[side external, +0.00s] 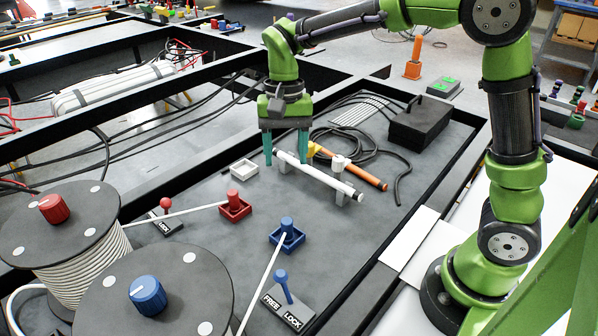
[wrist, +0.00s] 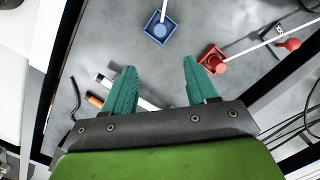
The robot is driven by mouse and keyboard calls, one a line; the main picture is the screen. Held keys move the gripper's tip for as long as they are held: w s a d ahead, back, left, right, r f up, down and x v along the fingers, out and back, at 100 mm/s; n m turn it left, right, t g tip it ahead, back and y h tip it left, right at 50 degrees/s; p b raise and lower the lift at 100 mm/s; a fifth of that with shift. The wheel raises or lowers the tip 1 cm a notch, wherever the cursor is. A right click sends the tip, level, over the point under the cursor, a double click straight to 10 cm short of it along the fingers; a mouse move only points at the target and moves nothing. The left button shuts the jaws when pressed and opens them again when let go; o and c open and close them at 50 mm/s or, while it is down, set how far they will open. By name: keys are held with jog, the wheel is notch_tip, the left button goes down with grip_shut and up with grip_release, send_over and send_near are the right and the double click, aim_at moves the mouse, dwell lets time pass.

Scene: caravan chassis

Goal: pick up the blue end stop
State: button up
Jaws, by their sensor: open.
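The blue end stop (side external: 287,226) stands upright in a small square blue tray (side external: 287,241), at the end of a white cord. In the wrist view the blue end stop (wrist: 161,28) is seen from above in its tray, near the top, beyond my fingertips. My gripper (side external: 286,158) points down with its teal fingers apart and nothing held between them. It is over the far end of a white tube, behind and above the blue tray. In the wrist view my gripper (wrist: 160,65) shows bare grey floor between its fingertips.
A red end stop (side external: 234,198) stands in a red tray to the left. A blue lever (side external: 283,284) on a FREE/LOCK plate is in front. The white tube (side external: 325,180), an orange tube (side external: 368,178) and a black box (side external: 420,124) lie right. Two cord reels are front left.

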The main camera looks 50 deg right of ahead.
send_over(287, 221)
jog(key=f, duration=0.7)
jog(key=d+f, duration=0.1)
jog(key=f, duration=0.3)
jog(key=shift+w, duration=0.2)
jog(key=shift+s+a+f, duration=0.1)
jog(key=shift+a+f, duration=0.05)
jog(key=shift+f, duration=0.75)
jog(key=shift+a+f, duration=0.2)
jog(key=shift+f, duration=0.75)
jog(key=shift+s+a+f, duration=0.1)
jog(key=shift+a+f, duration=0.05)
jog(key=shift+f, duration=0.75)
grip_shut()
